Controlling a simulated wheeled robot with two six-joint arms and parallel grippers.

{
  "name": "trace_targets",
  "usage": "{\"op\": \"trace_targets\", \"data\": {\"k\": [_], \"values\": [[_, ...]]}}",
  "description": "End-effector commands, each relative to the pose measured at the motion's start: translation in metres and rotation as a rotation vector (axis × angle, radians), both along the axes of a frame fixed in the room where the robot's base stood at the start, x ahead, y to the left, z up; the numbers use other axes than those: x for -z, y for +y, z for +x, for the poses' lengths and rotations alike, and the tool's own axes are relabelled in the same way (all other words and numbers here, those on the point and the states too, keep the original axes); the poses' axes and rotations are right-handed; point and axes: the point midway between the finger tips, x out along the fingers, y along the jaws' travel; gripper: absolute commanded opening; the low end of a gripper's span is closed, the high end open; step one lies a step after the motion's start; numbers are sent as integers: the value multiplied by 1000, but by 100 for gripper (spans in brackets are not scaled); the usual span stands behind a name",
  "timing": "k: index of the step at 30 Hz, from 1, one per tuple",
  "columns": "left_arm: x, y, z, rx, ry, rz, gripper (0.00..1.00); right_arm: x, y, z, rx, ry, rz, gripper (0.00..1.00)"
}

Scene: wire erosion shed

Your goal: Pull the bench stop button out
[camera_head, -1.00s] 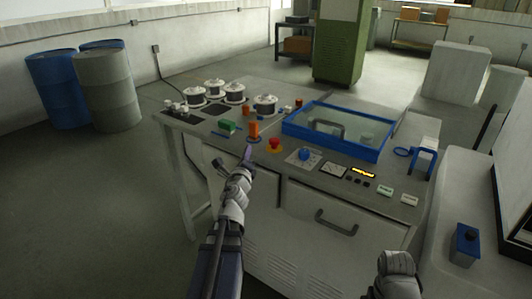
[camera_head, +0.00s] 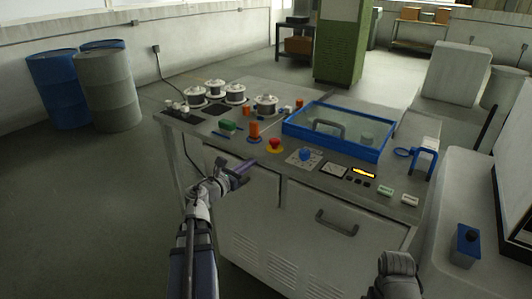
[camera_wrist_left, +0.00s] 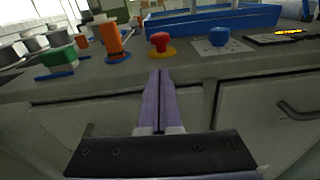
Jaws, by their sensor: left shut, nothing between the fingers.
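The bench stop button (camera_head: 275,143) is a red mushroom head on a yellow ring, on the bench top near its front edge. It also shows in the left wrist view (camera_wrist_left: 160,41), straight ahead of the fingertips. My left gripper (camera_head: 252,163) is shut and empty, in front of the bench's front edge and just short of the button. Its purple fingers lie together in the left wrist view (camera_wrist_left: 158,75), apart from the button. At the bottom right, part of my right arm shows, but its gripper fingers cannot be made out.
An orange cylinder (camera_head: 254,131) and a green block (camera_head: 228,125) stand left of the button. A blue knob (camera_head: 305,153) is to its right. A blue-framed glass lid (camera_head: 337,132) lies behind. Several spools stand at the back left of the bench.

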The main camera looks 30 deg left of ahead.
Motion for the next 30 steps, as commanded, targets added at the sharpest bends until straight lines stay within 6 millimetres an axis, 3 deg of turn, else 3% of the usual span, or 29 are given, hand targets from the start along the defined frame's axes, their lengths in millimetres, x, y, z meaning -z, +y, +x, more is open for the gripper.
{"op": "trace_targets", "data": {"k": [5,18,30], "values": [[1,0,13,1,-1,-1,0,1,0,0,0,0,0,100],[5,-6,84,0,-1,-1,0,5,0,0,0,0,0,100],[5,-9,100,-2,-1,-2,0,6,0,0,0,0,0,100]]}}
